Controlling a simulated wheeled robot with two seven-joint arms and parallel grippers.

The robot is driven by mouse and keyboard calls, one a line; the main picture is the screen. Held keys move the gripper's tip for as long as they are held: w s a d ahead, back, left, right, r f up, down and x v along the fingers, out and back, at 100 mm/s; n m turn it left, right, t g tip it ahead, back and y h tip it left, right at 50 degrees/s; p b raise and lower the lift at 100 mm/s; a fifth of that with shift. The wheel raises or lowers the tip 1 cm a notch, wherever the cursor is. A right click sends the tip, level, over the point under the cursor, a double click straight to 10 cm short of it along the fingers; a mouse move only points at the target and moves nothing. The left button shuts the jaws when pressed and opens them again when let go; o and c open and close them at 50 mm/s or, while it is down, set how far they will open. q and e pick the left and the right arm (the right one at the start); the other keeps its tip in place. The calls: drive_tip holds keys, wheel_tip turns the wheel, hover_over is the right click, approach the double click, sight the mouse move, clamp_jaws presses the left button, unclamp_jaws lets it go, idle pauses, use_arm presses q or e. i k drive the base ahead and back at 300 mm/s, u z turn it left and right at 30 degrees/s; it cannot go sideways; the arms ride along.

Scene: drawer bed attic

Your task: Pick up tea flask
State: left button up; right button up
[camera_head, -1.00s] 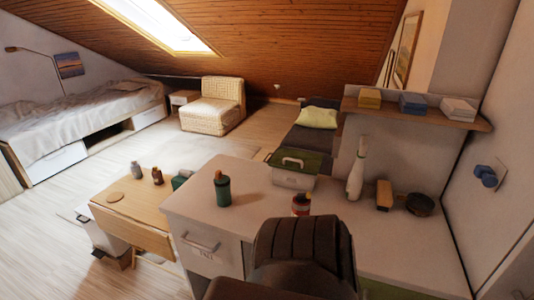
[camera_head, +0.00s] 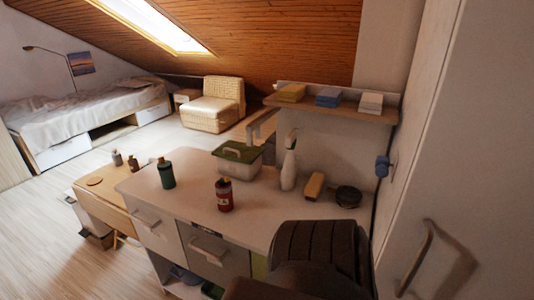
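The other is a red bottle (camera_head: 224,197) with a label and dark cap, nearer the middle. The green one looks most like the tea flask, but no readable label confirms it. Neither of my grippers is in view, and nothing touches either bottle.
A green-lidded box (camera_head: 237,160), a white spray bottle (camera_head: 289,167), a wooden block (camera_head: 314,184) and a dark round pan (camera_head: 347,196) stand farther back. A dark ribbed shape (camera_head: 315,248) covers the desk's front right. A lower wooden table (camera_head: 92,188) stands left.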

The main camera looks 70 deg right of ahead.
sight(225, 195)
drive_tip(key=k, duration=0.5)
drive_tip(key=z, duration=2.35)
